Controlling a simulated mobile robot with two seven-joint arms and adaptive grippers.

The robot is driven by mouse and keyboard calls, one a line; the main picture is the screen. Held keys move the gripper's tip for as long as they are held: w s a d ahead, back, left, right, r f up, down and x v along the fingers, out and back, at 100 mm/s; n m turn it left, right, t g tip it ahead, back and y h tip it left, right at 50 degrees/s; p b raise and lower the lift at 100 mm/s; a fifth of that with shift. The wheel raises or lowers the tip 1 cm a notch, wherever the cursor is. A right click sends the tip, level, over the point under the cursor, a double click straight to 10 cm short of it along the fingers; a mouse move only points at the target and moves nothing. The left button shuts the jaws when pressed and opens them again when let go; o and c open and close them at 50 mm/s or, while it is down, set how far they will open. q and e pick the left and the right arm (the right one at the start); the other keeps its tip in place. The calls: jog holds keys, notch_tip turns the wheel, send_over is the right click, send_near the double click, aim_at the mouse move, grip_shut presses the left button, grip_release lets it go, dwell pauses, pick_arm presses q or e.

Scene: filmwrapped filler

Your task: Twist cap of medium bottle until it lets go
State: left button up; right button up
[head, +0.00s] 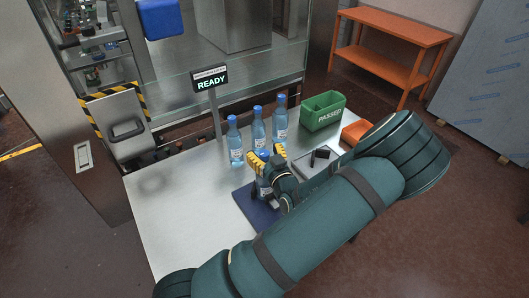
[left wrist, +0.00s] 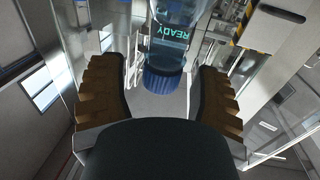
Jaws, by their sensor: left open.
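A clear bottle with a blue label (head: 262,188) stands on the dark blue mat (head: 245,203), partly hidden by my left gripper (head: 268,161). The gripper's two yellow-padded fingers are open, one on each side of the bottle's top. In the left wrist view, a blue ribbed cap (left wrist: 160,82) sits between the open fingers (left wrist: 161,95), with visible gaps on both sides. The cap is on the bottle's neck. Three more blue-capped bottles (head: 235,141) (head: 258,128) (head: 280,120) stand in a row behind. My right gripper is not in view.
A green bin marked PASSED (head: 322,112) and an orange box (head: 355,133) stand at the table's right. A grey tray (head: 316,163) with dark items lies beside my gripper. A READY sign (head: 210,78) rises behind. The table's left part (head: 165,215) is clear.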

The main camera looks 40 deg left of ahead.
pick_arm(q)
grip_shut()
jog(key=shift+n+g+y, duration=0.4)
jog(key=shift+n+g, duration=0.4)
jog(key=shift+g, duration=0.4)
jog(key=n+g, duration=0.1)
jog(key=g, duration=0.1)
jog(key=n+g, duration=0.2)
jog(key=g, duration=0.1)
jog(key=shift+n+g+y, duration=0.3)
jog(key=shift+y, duration=0.1)
jog(key=shift+n+g+h+b, duration=0.5)
jog(key=shift+n+g, duration=1.3)
jog(key=shift+g, duration=0.9)
